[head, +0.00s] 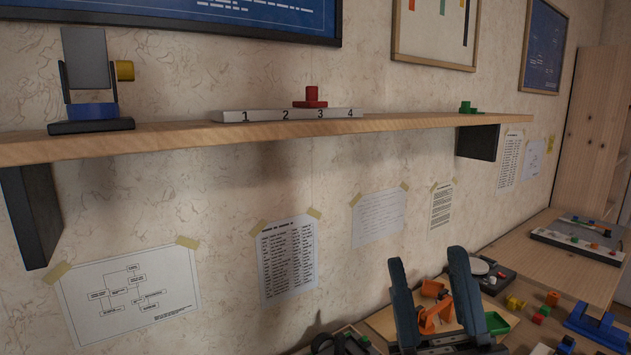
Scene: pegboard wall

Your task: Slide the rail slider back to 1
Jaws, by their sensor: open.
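The rail (262,116) is a long pale bar lying on the wooden wall shelf, with the numbers 1 to 4 along its front. The red slider (314,98) has a block base and an upright knob, and stands on the rail just above the number 3. My gripper (424,257) is at the lower right, well below the shelf and to the right of the slider. Its two dark fingers point up, spread apart, with nothing held between them.
Dark brackets (30,215) hang below. A cluttered table (567,262) lies at lower right.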

